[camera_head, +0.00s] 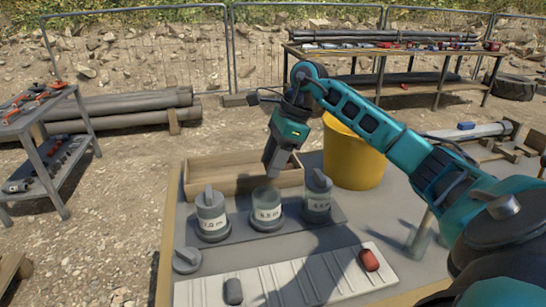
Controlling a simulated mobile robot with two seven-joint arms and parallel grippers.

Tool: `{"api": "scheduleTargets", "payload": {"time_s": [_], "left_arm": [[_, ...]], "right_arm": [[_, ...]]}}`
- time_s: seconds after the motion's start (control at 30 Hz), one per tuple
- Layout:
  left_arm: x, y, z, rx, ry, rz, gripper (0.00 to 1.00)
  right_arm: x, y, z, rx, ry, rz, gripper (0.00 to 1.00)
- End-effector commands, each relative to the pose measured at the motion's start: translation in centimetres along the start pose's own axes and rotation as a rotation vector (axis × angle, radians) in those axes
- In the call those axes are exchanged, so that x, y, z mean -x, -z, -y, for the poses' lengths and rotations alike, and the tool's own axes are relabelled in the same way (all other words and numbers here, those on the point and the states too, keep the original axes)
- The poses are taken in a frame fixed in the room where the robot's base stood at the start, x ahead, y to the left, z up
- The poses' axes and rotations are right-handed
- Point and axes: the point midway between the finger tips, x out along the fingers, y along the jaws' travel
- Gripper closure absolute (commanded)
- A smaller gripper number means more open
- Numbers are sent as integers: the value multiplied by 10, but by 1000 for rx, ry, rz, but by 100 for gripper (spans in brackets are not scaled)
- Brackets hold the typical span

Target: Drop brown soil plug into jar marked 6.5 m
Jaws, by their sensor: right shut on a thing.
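Three clear jars stand in a row on a dark mat on the table. The middle jar (267,213) has no lid on, and its small label seems to read 6.5 m. The left jar (211,215) and right jar (317,197) have grey lids on. My right gripper (271,172) points down just above the open mouth of the middle jar. It is shut on the brown soil plug, which is mostly hidden between its fingers. My left gripper is not in view.
A loose grey lid (187,261) lies left of the jars. A pale grooved tray (285,277) in front holds a dark grey plug (233,291) and a red plug (369,260). A wooden box (210,172) and yellow bucket (352,158) stand behind the jars.

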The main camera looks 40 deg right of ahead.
Motion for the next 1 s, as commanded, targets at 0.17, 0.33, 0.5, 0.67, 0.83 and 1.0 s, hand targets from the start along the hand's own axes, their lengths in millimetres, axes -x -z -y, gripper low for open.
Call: {"api": "scheduleTargets", "payload": {"time_s": [0.17, 0.33, 0.5, 0.67, 0.83, 1.0], "left_arm": [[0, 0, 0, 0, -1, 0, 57], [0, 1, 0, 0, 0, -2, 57], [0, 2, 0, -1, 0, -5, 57], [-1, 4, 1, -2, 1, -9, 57], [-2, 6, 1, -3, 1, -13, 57], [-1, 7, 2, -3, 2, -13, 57]], "right_arm": [[0, 0, 0, 0, 0, 0, 84], [0, 0, 0, 0, 0, 0, 45], [0, 0, 0, 0, 0, 0, 28], [0, 0, 0, 0, 0, 0, 24], [2, 0, 0, 0, 0, 0, 24], [24, 0, 1, -1, 4, -1, 24]]}}
